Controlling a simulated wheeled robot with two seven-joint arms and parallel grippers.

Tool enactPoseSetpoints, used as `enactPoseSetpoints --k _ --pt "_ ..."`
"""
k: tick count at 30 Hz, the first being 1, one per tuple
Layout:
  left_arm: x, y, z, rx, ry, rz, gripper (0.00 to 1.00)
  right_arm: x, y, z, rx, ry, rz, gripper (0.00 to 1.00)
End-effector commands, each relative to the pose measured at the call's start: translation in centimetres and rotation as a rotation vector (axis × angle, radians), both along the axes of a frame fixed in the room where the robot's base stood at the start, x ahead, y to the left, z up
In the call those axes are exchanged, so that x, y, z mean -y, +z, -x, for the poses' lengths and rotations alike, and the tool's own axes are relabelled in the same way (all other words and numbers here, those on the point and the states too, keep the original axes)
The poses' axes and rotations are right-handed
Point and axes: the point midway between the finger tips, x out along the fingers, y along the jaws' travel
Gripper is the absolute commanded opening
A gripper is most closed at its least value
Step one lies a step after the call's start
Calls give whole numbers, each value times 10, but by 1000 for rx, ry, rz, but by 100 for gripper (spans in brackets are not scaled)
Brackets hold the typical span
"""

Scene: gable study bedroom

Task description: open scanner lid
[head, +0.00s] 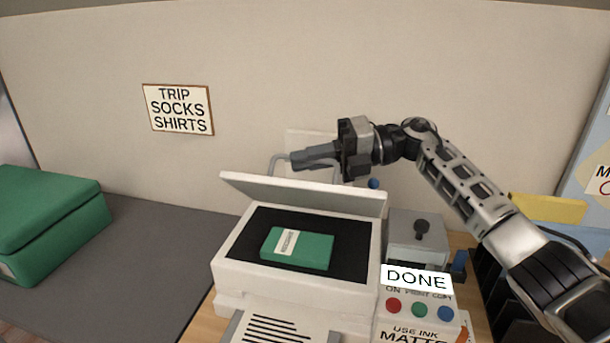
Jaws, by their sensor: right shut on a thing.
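The scanner (228,272) is white and stands on the wooden desk. Its lid (300,194) is raised and tilted up toward the wall, leaving the dark glass bed (345,258) uncovered. A green booklet (312,249) with a white label lies on the glass. My right gripper (300,160) is just above and behind the lid's upper edge, its fingers pointing left. It is shut on the thin grey lid handle (273,168), whose loop shows at the fingertips. The fingers hide part of the handle. My left gripper is out of view.
A printed sheet (285,328) sticks out at the scanner's front. A button panel (418,308) with a DONE sign (416,279) and a grey box (415,235) with a dark knob stand on the right. A green case (45,222) lies on the left, beside bare dark surface.

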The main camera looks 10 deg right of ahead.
Motion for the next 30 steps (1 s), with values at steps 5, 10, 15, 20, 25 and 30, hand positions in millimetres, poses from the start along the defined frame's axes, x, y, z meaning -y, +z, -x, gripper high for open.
enactPoseSetpoints --k 5,10,15,20,25,30 --pt "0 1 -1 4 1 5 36 2 4 -5 3 -3 -3 0" --pt "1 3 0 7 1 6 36 3 5 -6 4 -2 -3 0" --pt "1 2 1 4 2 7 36 3 5 -6 4 -2 -4 0" --pt "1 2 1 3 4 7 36 3 5 -6 4 -2 -3 31" --pt "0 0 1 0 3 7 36 2 4 -6 3 -1 -2 31" --pt "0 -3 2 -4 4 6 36 6 3 -6 2 -2 -1 31"
